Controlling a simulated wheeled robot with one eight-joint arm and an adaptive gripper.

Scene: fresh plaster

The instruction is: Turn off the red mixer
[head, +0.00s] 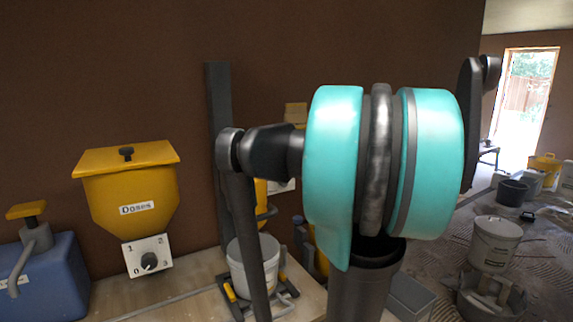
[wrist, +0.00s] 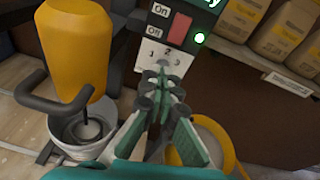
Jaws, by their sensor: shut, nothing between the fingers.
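In the wrist view, a dark control panel carries a red switch (wrist: 180,27) with "On" and "Off" labels to its left and a lit green lamp (wrist: 199,38) to its right. A white dial plate (wrist: 149,53) with the numbers 1 to 3 sits below the switch. My gripper (wrist: 163,74) is shut and empty, its tips just below the switch and in front of the dial plate. Whether it touches the plate I cannot tell. The fingers hide the dial's knob. No red mixer body is clearly visible. In the head view my arm hides the panel and gripper.
A yellow machine (wrist: 75,42) with a dark handle stands left of my gripper over a white bucket (wrist: 62,127). A yellow bucket (wrist: 232,150) is at right. Bags (wrist: 283,38) fill a shelf. A yellow "Doses" hopper (head: 127,195) and blue machine (head: 48,278) stand left.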

